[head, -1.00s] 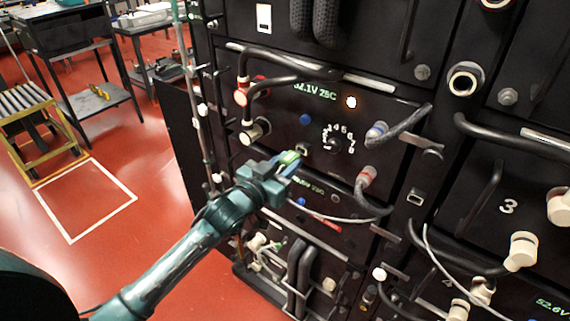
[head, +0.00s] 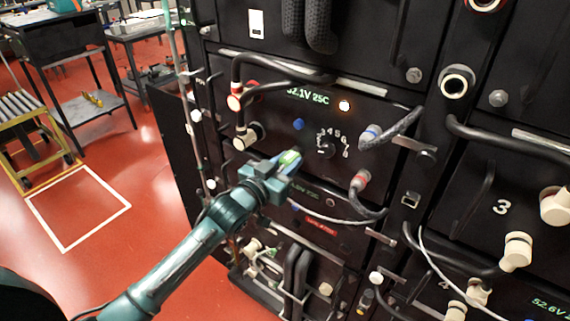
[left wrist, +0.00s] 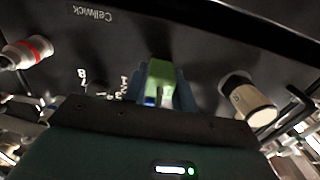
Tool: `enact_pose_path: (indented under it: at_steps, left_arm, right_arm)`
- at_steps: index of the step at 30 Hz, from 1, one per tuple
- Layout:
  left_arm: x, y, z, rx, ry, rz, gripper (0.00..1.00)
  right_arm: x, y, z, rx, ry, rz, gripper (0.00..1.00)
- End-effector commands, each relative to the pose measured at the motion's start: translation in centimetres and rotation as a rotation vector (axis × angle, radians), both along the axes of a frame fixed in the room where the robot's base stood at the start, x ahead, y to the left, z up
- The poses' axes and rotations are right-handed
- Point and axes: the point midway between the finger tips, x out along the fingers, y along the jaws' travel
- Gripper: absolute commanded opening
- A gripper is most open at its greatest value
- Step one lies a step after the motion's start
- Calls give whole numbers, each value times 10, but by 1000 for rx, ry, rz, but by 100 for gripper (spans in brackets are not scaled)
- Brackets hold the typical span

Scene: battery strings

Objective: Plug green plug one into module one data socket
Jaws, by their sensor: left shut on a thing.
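My left gripper (head: 290,160) is shut on the green plug (head: 290,157) in front of the lower part of module one's dark panel (head: 290,110). In the left wrist view the green plug (left wrist: 160,75) sits between the two blue fingers, its end pointing at the panel. The module's data socket cannot be made out; the plug and fingers cover the panel there. I cannot tell whether the plug touches the panel. My right gripper is not in view.
A numbered dial (head: 325,147) is right of the gripper, and a cream connector (head: 248,136) is to its left. Grey-sleeved cables (head: 390,128) stick out at the right. A thin white cable (head: 330,217) runs below the gripper. Red floor (head: 150,240) is open at left.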

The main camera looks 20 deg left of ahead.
Motion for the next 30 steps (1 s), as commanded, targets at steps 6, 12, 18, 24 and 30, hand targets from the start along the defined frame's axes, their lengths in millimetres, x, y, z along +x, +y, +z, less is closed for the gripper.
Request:
enact_pose_path:
  at_steps: [6,12,18,24,30]
  left_arm:
    - [2,0,1,-1,-2,0,36]
    - [1,-1,1,-1,-1,0,52]
    - [1,0,0,-1,0,0,52]
    - [-2,1,-1,-1,1,0,52]
    - [-42,16,-4,0,3,1,52]
  right_arm:
    - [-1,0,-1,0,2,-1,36]
    - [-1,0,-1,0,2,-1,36]
    - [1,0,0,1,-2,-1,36]
    - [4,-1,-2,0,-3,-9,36]
    - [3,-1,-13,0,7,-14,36]
